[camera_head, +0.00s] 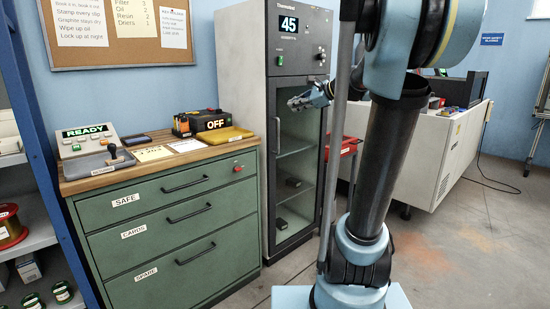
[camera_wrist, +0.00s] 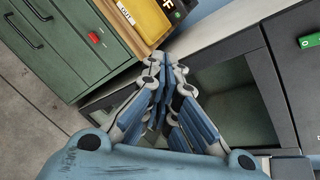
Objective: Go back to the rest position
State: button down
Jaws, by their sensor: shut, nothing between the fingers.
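My gripper (camera_head: 293,102) shows in the head view in front of the tall grey cabinet (camera_head: 230,88), partly hidden by my own arm. In the wrist view my gripper (camera_wrist: 168,68) has its fingertips together and nothing between them. It points towards the cabinet's lower front and the corner of the green drawer unit (camera_wrist: 50,60). It appears apart from both. My upright arm link stands in the right half of the head view.
The green drawer unit (camera_head: 180,226) carries a READY box (camera_head: 88,140), a stamp (camera_head: 117,156), cards, an OFF box (camera_head: 211,122) and a yellow tray (camera_head: 228,135). The cabinet's glass door is closed and its display reads 45. A white bench (camera_head: 425,150) stands behind my arm. Floor shows between.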

jog(key=s+d+f+n+g+h, duration=0.2)
jog(key=s+f+n, duration=0.4)
jog(key=s+f, duration=0.4)
jog(key=s+d+f+n+g+h, duration=0.2)
jog(key=s+d+f+n+h, duration=0.2)
jog(key=s+f, duration=0.7)
jog(key=s+d+f+n+g+h, duration=0.2)
jog(key=s+d+f+n+h, duration=0.2)
jog(key=s+f+n, duration=0.4)
jog(key=s+f, duration=0.3)
jog(key=s, duration=0.2)
jog(key=shift+d+n+g, duration=0.25)
jog(key=shift+n+g, duration=0.05)
jog(key=shift+n, duration=0.1)
